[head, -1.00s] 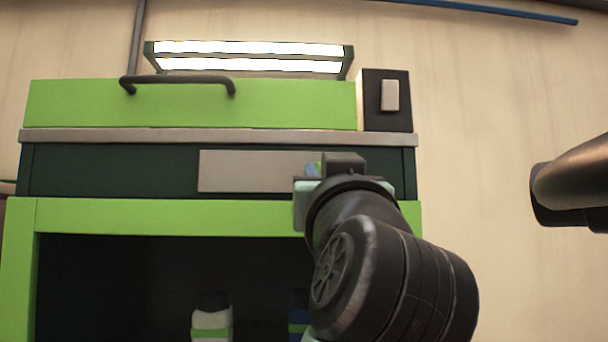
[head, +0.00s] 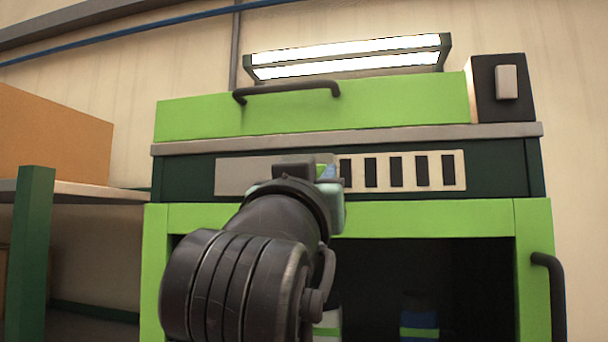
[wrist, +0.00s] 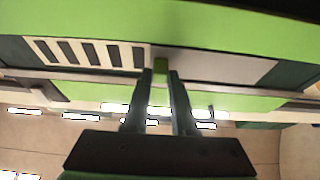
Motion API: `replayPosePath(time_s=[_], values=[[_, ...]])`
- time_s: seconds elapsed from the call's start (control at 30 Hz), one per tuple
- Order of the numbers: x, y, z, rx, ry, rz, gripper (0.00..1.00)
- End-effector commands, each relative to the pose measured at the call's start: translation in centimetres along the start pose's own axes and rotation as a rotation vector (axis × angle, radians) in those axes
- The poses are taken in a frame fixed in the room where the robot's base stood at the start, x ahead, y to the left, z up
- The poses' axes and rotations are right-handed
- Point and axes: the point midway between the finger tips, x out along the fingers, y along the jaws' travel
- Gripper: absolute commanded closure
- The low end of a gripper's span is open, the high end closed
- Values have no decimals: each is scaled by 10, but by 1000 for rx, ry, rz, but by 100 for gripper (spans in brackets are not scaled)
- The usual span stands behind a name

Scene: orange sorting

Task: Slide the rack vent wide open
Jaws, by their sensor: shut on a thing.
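The rack vent is a strip on the dark front band of a green rack, with dark slots (head: 400,171) uncovered on the right and a plain grey slide plate (head: 235,176) on the left. My gripper (head: 325,172) is at the plate's right end, partly hidden by my wrist in the head view. Several slots show; any behind my gripper are hidden.
Above the vent are a grey ledge (head: 400,134), a green lid with a dark handle (head: 287,90) and a lit lamp (head: 350,60). Bottles stand in the dark compartment below, one blue and green (head: 419,318). A table with a brown box (head: 60,135) is at the left.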

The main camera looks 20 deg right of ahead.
Motion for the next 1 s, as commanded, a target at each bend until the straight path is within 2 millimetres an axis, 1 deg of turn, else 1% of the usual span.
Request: replayPosePath(time_s=[0.07, 0.1, 0.27, 0.53, 0.67, 0.77, 1.0], values=[[0, 0, -1, 0, 1, -1, 100], [0, 0, -1, 0, 1, -1, 74], [0, 0, 0, 0, 1, 0, 45], [0, 1, 0, 0, 0, 0, 45], [-8, 0, 2, 1, 1, 0, 45], [-23, 0, 3, 2, 3, -1, 45], [-77, 0, 5, 3, 5, -1, 45]])
